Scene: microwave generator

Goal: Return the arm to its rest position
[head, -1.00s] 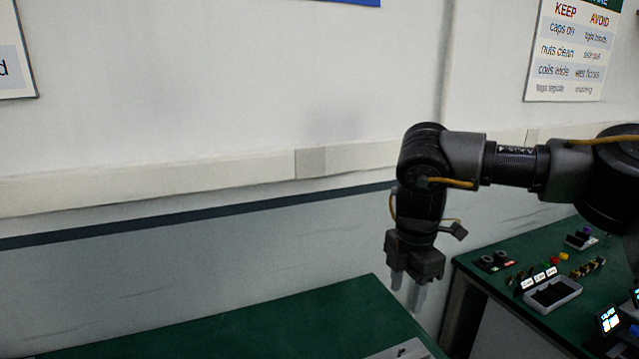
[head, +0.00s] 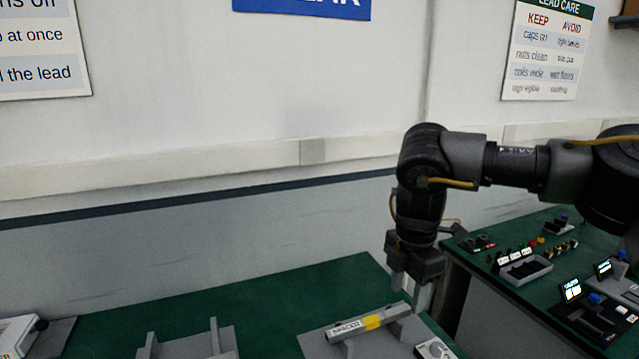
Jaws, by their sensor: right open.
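My right arm comes in from the right, and my right gripper (head: 411,291) points down over the right end of the near green table (head: 265,288). Its two pale fingers are apart, with nothing seen between them. The fingertips are close to the right end of a grey bar with a yellow band (head: 343,327), marked with a label, which lies across a grey stand (head: 318,346). I cannot tell from this view how far above the table the fingers are. My left gripper is not in view.
Another grey stand (head: 226,343) and a white device (head: 18,332) are at the near table's front. A second green table (head: 500,290) at right carries a grey tray (head: 527,271), small parts and lit displays. A gap separates the tables. The wall behind carries posters.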

